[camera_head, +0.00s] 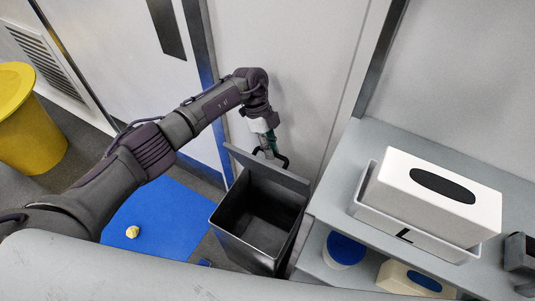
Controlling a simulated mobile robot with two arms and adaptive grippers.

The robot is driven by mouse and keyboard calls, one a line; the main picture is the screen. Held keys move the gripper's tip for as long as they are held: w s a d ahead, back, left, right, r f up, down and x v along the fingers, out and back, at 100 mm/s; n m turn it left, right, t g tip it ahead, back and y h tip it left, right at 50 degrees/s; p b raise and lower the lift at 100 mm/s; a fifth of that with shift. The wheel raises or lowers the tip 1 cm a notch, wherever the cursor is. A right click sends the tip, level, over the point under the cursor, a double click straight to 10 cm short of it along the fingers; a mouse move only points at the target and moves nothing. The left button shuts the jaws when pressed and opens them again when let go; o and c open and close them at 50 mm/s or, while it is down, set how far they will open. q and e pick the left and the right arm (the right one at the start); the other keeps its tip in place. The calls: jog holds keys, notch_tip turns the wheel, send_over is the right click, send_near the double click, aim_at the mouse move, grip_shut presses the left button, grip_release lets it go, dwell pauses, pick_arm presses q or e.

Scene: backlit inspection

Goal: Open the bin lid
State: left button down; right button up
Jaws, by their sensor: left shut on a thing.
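A grey open-topped bin (262,248) stands on the floor between the blue mat and the shelf unit. Its lid (264,168) stands raised along the bin's far side, and the dark, empty-looking inside shows. My left gripper (271,152) reaches down from above at the lid's upper edge and is shut on the lid. The lid hides part of the fingertips. My right gripper is not in view.
A grey shelf unit (350,190) stands close to the bin's right, with a white dispenser box (436,195) on top. A blue mat (170,215) with a small yellowish lump (132,232) lies left. A yellow bin (28,125) stands far left. A wall rises behind the lid.

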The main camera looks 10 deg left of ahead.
pick_arm(q)
jog(key=shift+s+f, duration=0.1)
jog(key=shift+f, duration=0.35)
jog(key=c, duration=1.4)
grip_release()
jog(key=shift+c, duration=0.2)
jog(key=shift+o, duration=1.3)
jog(key=shift+w, duration=0.3)
jog(key=shift+r, duration=0.15)
jog(key=shift+r, duration=0.1)
jog(key=v, duration=1.1)
jog(key=shift+w+r, duration=0.15)
jog(key=shift+r, duration=0.1)
jog(key=shift+a, duration=0.1)
